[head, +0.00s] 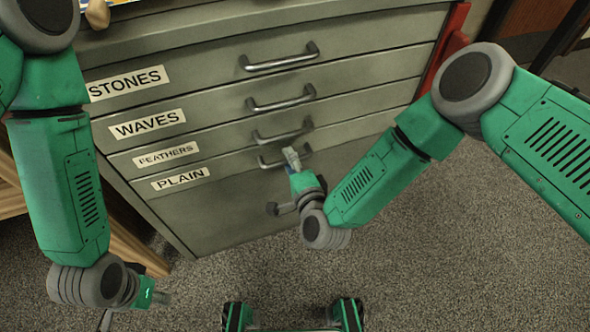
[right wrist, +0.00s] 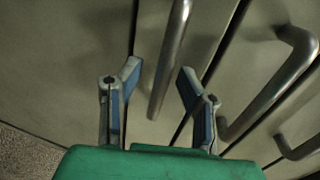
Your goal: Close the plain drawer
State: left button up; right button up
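The plain drawer (head: 228,170) is the lowest labelled drawer of a grey cabinet. Its front looks about level with the drawers above, and I cannot make out an opening. Its metal bar handle (head: 268,164) is partly hidden by my right gripper (head: 291,156). In the right wrist view my right gripper (right wrist: 160,74) has its two fingers apart, with a bar handle (right wrist: 172,55) showing between them. I cannot tell whether the fingers touch it. My left gripper (head: 160,297) hangs low at the left, away from the cabinet, and its fingers are too small to read.
Above are the feathers drawer (head: 222,146), waves drawer (head: 215,118) and stones drawer (head: 205,80), each with a bar handle and all looking shut. A red upright edge (head: 447,42) is at the cabinet's right. Wooden framing (head: 135,245) stands low at the left. Carpet (head: 420,260) is clear in front.

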jog(key=v, duration=1.1)
jog(key=shift+s, duration=0.2)
jog(key=shift+a, duration=0.1)
jog(key=s+d+f+n+g, duration=0.8)
jog(key=s+d+n, duration=0.1)
jog(key=d+n, duration=0.1)
jog(key=s+d+r+n+g+h, duration=0.1)
jog(key=s+d+n+g+h, duration=0.15)
jog(key=s+d, duration=0.35)
jog(key=s+d+n+g+h, duration=0.2)
jog(key=s+d+g, duration=0.2)
jog(key=d, duration=0.4)
notch_tip(320, 180, up, 13)
jog(key=p, duration=1.3)
jog(key=shift+d, duration=0.2)
jog(key=shift+s+r+n, duration=0.1)
jog(key=shift+r+n, duration=0.05)
jog(key=shift+n, duration=0.1)
